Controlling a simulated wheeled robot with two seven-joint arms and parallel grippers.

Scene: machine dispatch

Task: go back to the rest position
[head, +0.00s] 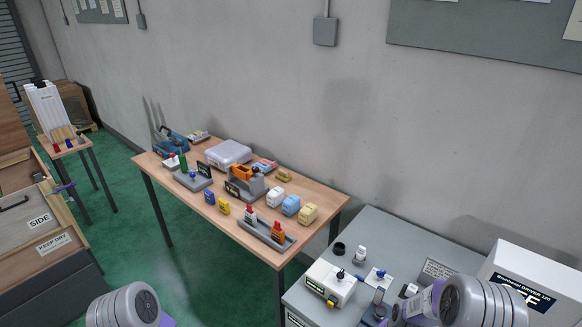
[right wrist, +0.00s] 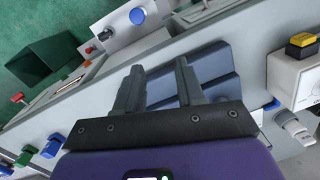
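My right gripper (right wrist: 159,72) shows in the right wrist view with its two dark fingers apart and nothing seen held between them. Beyond the fingers lies a blue-grey stepped block (right wrist: 215,65) on a grey surface; I cannot tell whether the fingers touch it. In the head view my right arm comes in at the lower right, over the grey table (head: 372,232). My left arm shows only as a rounded link at the lower left edge; its gripper is out of the picture.
The grey table bears a white device (head: 330,284) and a large white box (head: 520,275) near my right arm. A wooden crate (head: 35,225) stands at left. Green floor lies between.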

